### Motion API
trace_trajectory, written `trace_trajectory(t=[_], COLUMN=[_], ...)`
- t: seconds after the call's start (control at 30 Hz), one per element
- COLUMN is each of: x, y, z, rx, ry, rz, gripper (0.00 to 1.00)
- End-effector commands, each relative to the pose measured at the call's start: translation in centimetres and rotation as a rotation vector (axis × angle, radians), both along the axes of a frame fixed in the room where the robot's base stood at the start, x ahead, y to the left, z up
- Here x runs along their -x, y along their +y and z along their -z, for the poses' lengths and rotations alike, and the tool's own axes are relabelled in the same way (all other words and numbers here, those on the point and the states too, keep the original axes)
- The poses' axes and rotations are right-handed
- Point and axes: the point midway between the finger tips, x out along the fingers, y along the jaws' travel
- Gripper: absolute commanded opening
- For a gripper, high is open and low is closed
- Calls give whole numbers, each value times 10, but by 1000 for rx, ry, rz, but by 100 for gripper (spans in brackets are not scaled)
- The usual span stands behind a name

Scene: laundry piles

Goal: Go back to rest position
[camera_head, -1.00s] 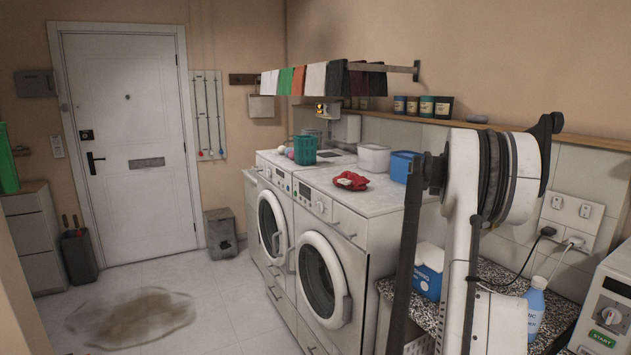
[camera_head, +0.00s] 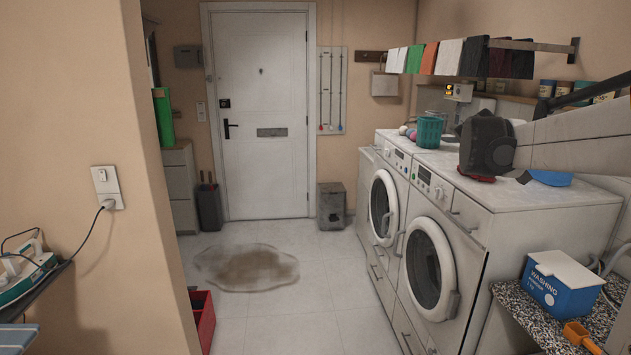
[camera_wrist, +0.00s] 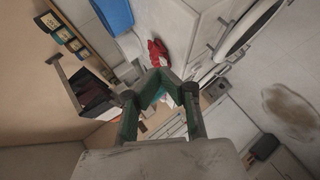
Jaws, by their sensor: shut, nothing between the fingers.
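My gripper (camera_wrist: 160,73) shows in the wrist view with its two green fingers drawn together at the tips and nothing between them. In the head view my arm reaches in from the right edge, above the washing machine tops, and I cannot make out the fingers there. A red cloth (camera_wrist: 157,53) lies beyond the fingertips in the wrist view, apart from them as far as I can tell. In the head view only a sliver of the red cloth (camera_head: 481,178) shows beneath my arm.
Two white washing machines (camera_head: 432,270) stand at the right, with a teal basket (camera_head: 429,131) on top. A hanging rack (camera_head: 527,44) with cloths is above. A blue washing box (camera_head: 562,283) sits on the speckled counter. The floor before the door (camera_head: 261,115) is open, with a brown stain.

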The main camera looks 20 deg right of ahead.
Motion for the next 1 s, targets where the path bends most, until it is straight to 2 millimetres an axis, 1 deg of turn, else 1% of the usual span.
trace_trajectory(t=[0.03,0.07,0.1,0.17,0.2,0.27,0.3,0.37,0.4,0.47,0.5,0.57,0.6,0.67,0.7,0.8,0.9,1.0], x=[-1,0,1,5,8,14,19,28,34,45,53,66,76,90,101,128,152,170], y=[33,51,74,109,132,166,188,221,242,273,293,323,342,370,388,429,461,483], z=[4,7,11,19,24,33,39,49,56,67,75,88,97,110,120,144,165,181], rx=[-41,-67,-103,-159,-197,-256,-294,-354,-393,-454,-495,-556,-597,-659,-700,-800,-884,-947], ry=[-24,-42,-63,-90,-109,-132,-146,-165,-176,-188,-196,-204,-207,-210,-209,-202,-191,-178], rz=[-18,-24,-33,-46,-54,-67,-76,-85,-94,-104,-111,-119,-125,-133,-137,-146,-151,-152], gripper=[0,0,0,0,0,0,0,0,0,0,0,0,0,0,0,0,0,0])
